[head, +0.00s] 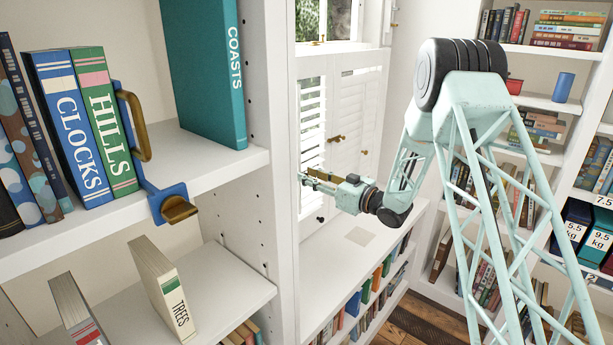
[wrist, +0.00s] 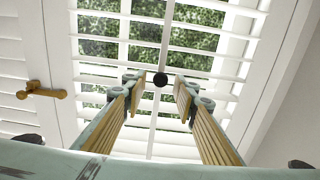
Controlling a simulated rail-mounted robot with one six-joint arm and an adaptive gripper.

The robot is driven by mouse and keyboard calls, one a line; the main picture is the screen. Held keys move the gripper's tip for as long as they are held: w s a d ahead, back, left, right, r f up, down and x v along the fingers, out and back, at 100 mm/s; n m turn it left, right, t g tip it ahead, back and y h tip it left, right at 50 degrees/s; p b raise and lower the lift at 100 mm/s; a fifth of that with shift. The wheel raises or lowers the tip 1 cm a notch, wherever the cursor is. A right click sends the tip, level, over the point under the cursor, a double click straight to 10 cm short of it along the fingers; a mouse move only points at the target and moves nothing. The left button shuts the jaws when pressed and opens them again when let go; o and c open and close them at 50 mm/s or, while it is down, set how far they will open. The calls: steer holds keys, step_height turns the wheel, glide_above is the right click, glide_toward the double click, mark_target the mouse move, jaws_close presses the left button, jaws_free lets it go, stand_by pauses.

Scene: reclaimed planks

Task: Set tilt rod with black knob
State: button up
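My gripper (head: 306,178) is at the louvred shutter (head: 312,110) by the window in the head view. In the wrist view my gripper (wrist: 162,88) is open, one wood-lined finger on each side. The black knob (wrist: 160,79) shows in the gap between the fingertips; I cannot tell whether it lies between them or just beyond. The white tilt rod (wrist: 166,35) runs up from the knob, across the slats. Greenery shows between the tilted slats. In the head view my gripper covers part of the shutter, and I cannot make out this knob there.
A brass latch (wrist: 42,91) sits on the shutter panel to the left. The white frame (wrist: 275,60) stands close on the right. In the head view, a bookcase upright (head: 284,290) is left of my gripper, and a low shelf top (head: 335,275) lies below it.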

steer(key=v, duration=1)
steer(key=shift+s+d, duration=0.25)
steer(key=d+r+m+t+h, duration=0.2)
steer(key=d+r+m+h, duration=0.1)
steer(key=d+r+h, duration=0.8)
steer(key=s+d+r+m+h, duration=0.1)
steer(key=s+d+r+m, duration=0.1)
steer(key=s+d+r, duration=0.55)
steer(key=s+d+r+m+g+h, duration=0.2)
steer(key=s, duration=1.4)
steer(key=s+d+r+m+g+h, duration=0.2)
steer(key=s+d+g, duration=0.1)
steer(key=s, duration=1.2)
steer(key=s+a+f+m+g, duration=0.1)
steer(key=s+a, duration=0.1)
steer(key=s, duration=1.1)
steer(key=s+a+f+g+y, duration=0.1)
steer(key=s+a+f+g, duration=0.1)
steer(key=s, duration=1.2)
steer(key=shift+s+a+f+m+g, duration=0.2)
steer(key=shift+s+f+m+g, duration=0.1)
steer(key=shift+f+m, duration=0.1)
